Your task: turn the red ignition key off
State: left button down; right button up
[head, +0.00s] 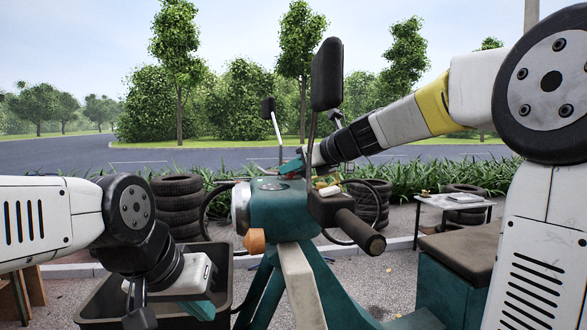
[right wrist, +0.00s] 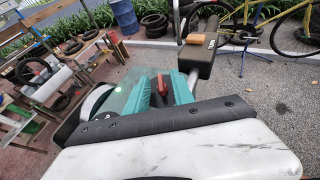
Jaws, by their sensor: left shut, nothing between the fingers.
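The red ignition key (right wrist: 162,86) shows in the right wrist view, upright, between two teal finger-like parts of my right gripper (right wrist: 163,92). The fingers stand apart with a dark gap around the key; contact cannot be made out. In the head view my right gripper (head: 293,165) reaches in from the right, above the teal dash (head: 275,184) of the cart, beside the mirror stalk. The key cannot be made out there. My left gripper (head: 197,307) is shut and empty at the lower left, over a dark bin and away from the dash.
A handlebar grip (head: 360,231) with a brown switch box (head: 326,203) lies close to my right gripper. A black mirror (head: 327,75) rises beside my right arm. The dark bin (head: 100,306) stands under my left gripper. Stacked tires (head: 177,205) and a small table (head: 455,203) stand behind.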

grip_shut()
jog(key=shift+w+d+n+g+y, duration=0.1)
jog(key=shift+n+g+y, duration=0.2)
jog(key=shift+n+g, duration=0.1)
jog(key=n+g+y, duration=0.2)
jog(key=n+g, duration=0.1)
jog(key=n+g+y, duration=0.1)
jog(key=shift+w+d+f+n+g, duration=0.1)
jog(key=shift+w+d+n+g, duration=0.2)
jog(key=shift+w+n, duration=0.1)
jog(key=n+g+y, duration=0.1)
jog(key=n+g, duration=0.1)
jog(key=g, duration=0.1)
jog(key=shift+w+n, duration=0.15)
jog(key=shift+n, duration=0.15)
jog(key=shift+w+n+g, duration=0.15)
jog(key=shift+n+g, duration=1.55)
jog(key=shift+g, duration=0.2)
jog(key=shift+a+n+g, duration=0.1)
jog(key=shift+n+g, duration=0.2)
jog(key=shift+g, duration=0.1)
